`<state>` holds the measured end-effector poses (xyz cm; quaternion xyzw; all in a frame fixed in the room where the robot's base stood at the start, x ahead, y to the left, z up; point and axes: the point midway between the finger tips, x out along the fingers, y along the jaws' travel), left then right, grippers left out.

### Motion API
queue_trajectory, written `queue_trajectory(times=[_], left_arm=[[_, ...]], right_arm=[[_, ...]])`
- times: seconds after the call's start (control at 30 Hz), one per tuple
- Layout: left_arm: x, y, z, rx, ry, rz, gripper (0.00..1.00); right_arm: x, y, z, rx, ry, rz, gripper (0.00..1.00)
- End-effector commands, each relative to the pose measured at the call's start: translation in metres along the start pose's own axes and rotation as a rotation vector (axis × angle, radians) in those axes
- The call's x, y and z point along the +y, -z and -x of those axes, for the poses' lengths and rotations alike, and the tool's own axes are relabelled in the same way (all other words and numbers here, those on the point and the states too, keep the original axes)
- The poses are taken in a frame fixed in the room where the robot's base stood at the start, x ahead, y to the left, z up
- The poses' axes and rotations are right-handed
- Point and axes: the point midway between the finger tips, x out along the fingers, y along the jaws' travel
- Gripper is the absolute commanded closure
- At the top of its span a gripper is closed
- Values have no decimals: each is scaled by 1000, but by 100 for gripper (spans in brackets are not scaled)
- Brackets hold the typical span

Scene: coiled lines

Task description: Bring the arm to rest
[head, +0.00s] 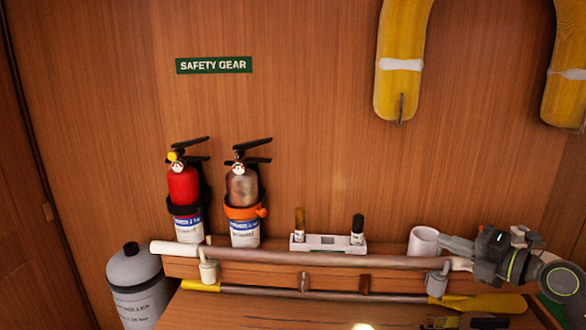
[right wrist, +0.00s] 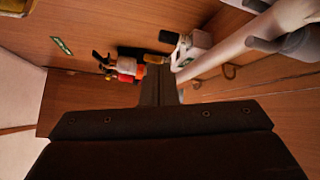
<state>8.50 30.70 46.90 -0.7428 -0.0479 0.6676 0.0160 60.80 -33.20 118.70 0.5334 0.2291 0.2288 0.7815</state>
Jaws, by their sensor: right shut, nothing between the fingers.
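My right gripper (head: 445,242) is at the right of the head view, above the shelf end, with its arm coming in from the right. Its fingers point left, close to a white cup (head: 423,242); I cannot tell if they touch it. In the right wrist view its fingers (right wrist: 160,92) are together and hold nothing. My left gripper is in neither view.
A white rail (head: 300,259) runs along the shelf front. Two extinguishers, red (head: 183,188) and worn metal (head: 242,190), stand at left. A white holder (head: 327,243) bears two small bottles. A paddle (head: 330,294) lies below. The wall above is clear around a sign (head: 213,65).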

Motion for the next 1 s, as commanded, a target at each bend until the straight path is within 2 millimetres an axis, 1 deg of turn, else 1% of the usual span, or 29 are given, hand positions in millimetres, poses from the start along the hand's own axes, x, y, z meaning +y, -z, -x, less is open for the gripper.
queue_trajectory(times=[0.03,0.13,0.27,0.37,0.47,0.57,0.6,0.67,0.7,0.77,0.8,0.87,0.9,0.97,1.0], left_arm=[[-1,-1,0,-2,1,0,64],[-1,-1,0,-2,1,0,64],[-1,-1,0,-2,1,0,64],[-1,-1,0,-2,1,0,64],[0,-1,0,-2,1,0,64],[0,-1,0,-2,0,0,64],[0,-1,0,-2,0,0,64],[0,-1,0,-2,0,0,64],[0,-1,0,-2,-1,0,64],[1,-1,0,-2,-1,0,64],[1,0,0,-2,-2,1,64],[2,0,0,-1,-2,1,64],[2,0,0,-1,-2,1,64],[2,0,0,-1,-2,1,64],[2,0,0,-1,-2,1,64]], right_arm=[[2,15,-1,-18,-89,-61,100],[9,30,4,-91,-251,-182,100],[7,37,21,-235,-415,-368,100],[-6,38,40,-377,-496,-527,100],[-30,40,63,-537,-535,-695,100],[-63,46,87,-709,-529,-868,100],[-78,52,97,-779,-514,-938,100],[-102,62,112,-884,-476,-1043,100],[-119,72,122,-952,-442,-1114,100],[-144,89,137,-1052,-377,-1217,100],[-161,104,146,-1115,-324,-1287,100],[-184,129,161,-1204,-232,-1388,100],[-197,147,170,-1258,-164,-1453,100],[-214,176,183,-1325,-56,-1543,100],[-222,195,191,-1361,16,-1594,100]])
